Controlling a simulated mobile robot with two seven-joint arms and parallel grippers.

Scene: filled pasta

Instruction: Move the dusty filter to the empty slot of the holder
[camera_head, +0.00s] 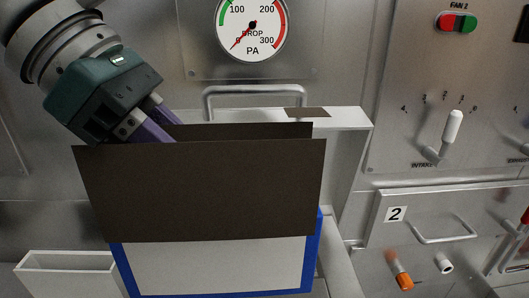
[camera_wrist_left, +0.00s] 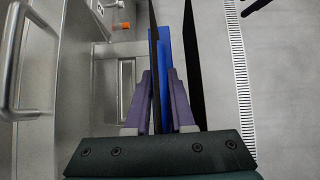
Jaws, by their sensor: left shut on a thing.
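My left gripper (camera_head: 155,120) reaches in from the upper left. Its purple fingers are closed about a thin dark brown panel (camera_head: 245,131), seen edge-on between them in the left wrist view (camera_wrist_left: 154,60); this looks like the dusty filter. A second, larger dark panel (camera_head: 200,190) stands nearer to me, outside the fingers, and hides their tips in the head view. A blue-edged white panel (camera_head: 210,265) shows below it; its blue also shows beside the held panel in the wrist view (camera_wrist_left: 163,65). I cannot tell which of these form the holder. My right gripper is not in view.
A white ledge (camera_head: 350,118) with a small brown patch on top stands behind the panels, near a bar handle (camera_head: 250,90). An open white bin (camera_head: 65,262) is at lower left.

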